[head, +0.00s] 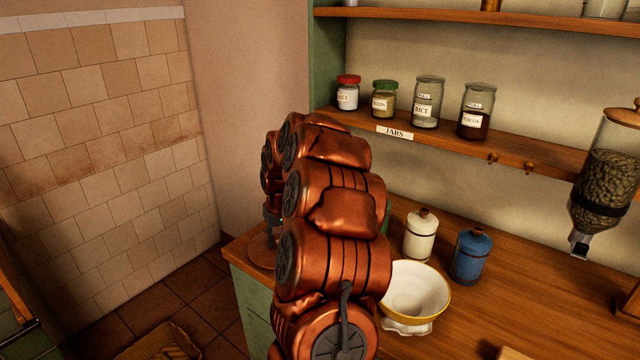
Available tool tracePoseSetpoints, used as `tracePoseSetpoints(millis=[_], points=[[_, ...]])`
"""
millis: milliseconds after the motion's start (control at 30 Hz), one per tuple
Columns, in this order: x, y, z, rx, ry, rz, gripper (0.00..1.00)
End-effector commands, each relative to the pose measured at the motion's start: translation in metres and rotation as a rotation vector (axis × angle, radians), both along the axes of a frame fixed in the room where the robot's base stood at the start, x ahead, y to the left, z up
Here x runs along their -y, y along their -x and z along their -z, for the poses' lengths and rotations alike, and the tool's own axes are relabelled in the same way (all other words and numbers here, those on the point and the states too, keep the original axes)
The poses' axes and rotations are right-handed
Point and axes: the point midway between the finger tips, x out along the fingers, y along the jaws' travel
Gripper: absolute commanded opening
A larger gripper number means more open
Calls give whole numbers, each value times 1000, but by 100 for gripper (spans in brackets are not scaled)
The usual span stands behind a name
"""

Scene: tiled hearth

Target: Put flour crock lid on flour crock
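My gripper (270,222) shows only as a small dark grey part at the left of my copper arm, which hides most of it. A round brown wooden disc (261,255), perhaps a lid, is right below it at the counter's left end; I cannot tell whether they touch. A cream crock (420,240) and a blue crock (469,260) stand on the counter right of my arm, both with brown lids on. A sliver of something green (387,216) shows behind my arm. No crock label is readable, so I cannot tell which is the flour crock.
A white bowl with a yellow rim (440,288) stands on the wooden counter (540,300) in front of the crocks. A shelf of jars (425,105) runs above. A dispenser (603,185) hangs at the right. Bare counter lies right of the bowl.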

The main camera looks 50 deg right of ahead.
Motion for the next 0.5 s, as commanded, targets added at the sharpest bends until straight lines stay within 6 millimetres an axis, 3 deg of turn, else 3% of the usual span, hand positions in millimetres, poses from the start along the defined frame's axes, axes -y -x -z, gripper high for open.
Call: tracePoseSetpoints(millis=[233,500], points=[[0,0,0,0,0,0,0],[0,0,-2,1,0,0,0]])
